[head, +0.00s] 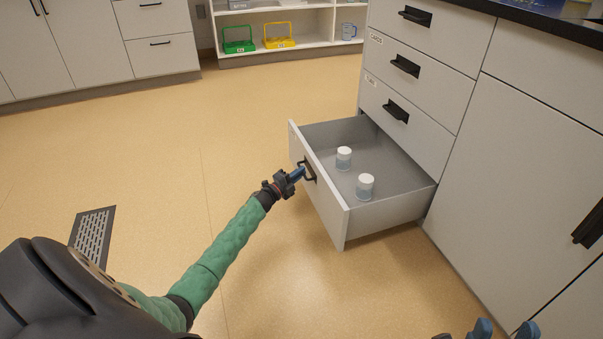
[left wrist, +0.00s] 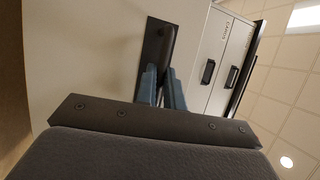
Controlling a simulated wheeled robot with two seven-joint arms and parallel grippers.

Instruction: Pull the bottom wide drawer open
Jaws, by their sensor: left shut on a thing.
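The bottom wide drawer (head: 328,200) of the right-hand cabinet stands well out from the cabinet, its inside showing. My left gripper (head: 298,173) is shut on the drawer's black handle (head: 309,170). In the left wrist view, the blue fingers (left wrist: 163,88) close around the dark handle (left wrist: 157,45) on the pale drawer front. Two white-capped jars, a farther one (head: 344,158) and a nearer one (head: 365,187), stand upright in the drawer. My right gripper (head: 506,329) shows only its blue fingertips at the bottom edge; they are apart, with nothing visible between them.
Three shut drawers with black handles (head: 396,112) sit above the open one. A cabinet door (head: 515,180) is shut to the right. The tan floor left of the drawer is clear, with a floor grate (head: 92,236). Green (head: 238,46) and yellow (head: 279,42) carriers stand on a far shelf.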

